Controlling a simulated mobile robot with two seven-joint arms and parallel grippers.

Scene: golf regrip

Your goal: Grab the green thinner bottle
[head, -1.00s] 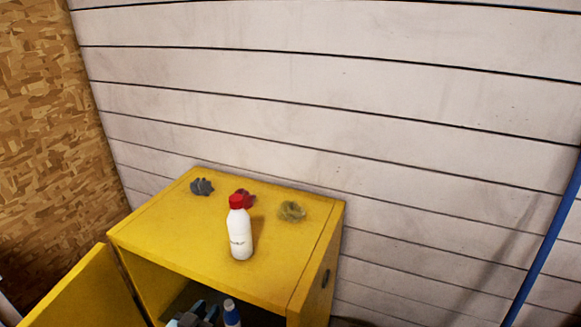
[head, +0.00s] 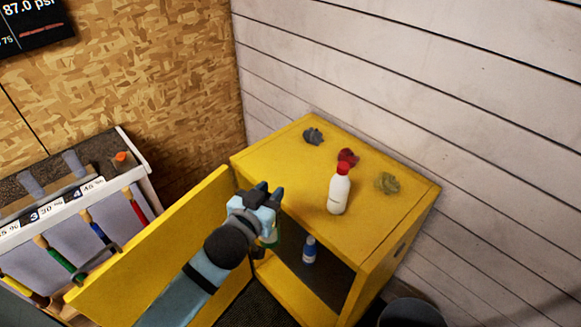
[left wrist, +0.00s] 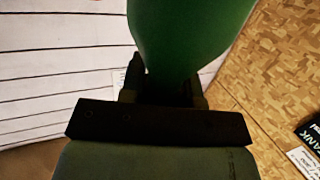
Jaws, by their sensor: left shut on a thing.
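The green thinner bottle (left wrist: 190,35) fills the upper middle of the left wrist view, between my fingers. In the head view only a small green part of it (head: 271,238) shows beside my left gripper; the rest is hidden behind the gripper. My left gripper (head: 269,192) is shut on the bottle, in front of the cabinet opening near the open door. My right gripper is not in view.
The yellow cabinet (head: 375,240) has its door (head: 165,245) open at the left. A white bottle with a red cap (head: 339,193) and several crumpled rags stand on top. A blue-capped bottle (head: 309,251) stands inside. A club rack (head: 75,225) is at left.

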